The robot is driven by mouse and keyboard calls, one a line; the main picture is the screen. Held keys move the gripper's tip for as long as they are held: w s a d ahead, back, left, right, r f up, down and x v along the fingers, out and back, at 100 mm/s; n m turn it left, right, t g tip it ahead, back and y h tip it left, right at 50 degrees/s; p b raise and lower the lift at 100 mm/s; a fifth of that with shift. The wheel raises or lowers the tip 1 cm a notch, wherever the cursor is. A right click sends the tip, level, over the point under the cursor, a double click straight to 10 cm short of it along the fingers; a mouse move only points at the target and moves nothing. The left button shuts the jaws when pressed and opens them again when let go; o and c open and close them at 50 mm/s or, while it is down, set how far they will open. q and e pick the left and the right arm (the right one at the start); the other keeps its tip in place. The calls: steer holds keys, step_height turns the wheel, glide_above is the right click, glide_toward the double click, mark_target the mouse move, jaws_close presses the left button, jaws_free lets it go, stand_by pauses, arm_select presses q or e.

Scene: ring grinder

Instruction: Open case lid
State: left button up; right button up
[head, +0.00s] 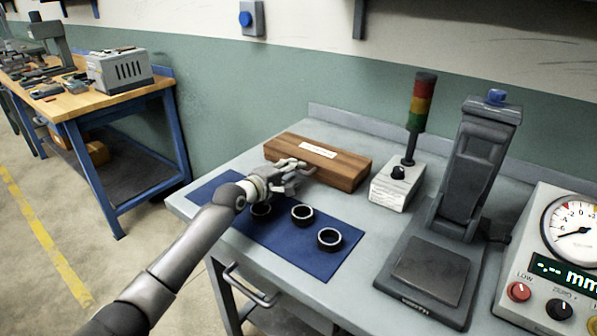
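The case is a brown wooden box (345,172) with a white label on its top. It sits on the grey workbench, behind the blue mat, and its lid looks closed. My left gripper (308,168) is at the front left side of the case, just above the mat's back edge. Its fingers look apart, with nothing seen between them. I cannot tell whether they touch the case. The gripper hides part of the case's front face. My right gripper is not in view.
Several dark rings, one of them (329,238), lie on the blue mat (295,256). A signal-light box (396,190) stands right of the case. Further right are a grey press-like stand (432,270) and a dial gauge unit (560,280). A drawer handle (250,287) juts from the bench front.

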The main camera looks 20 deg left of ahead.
mark_target(311, 159)
arm_select(q)
steer(key=shift+x, duration=1.45)
jaws_close()
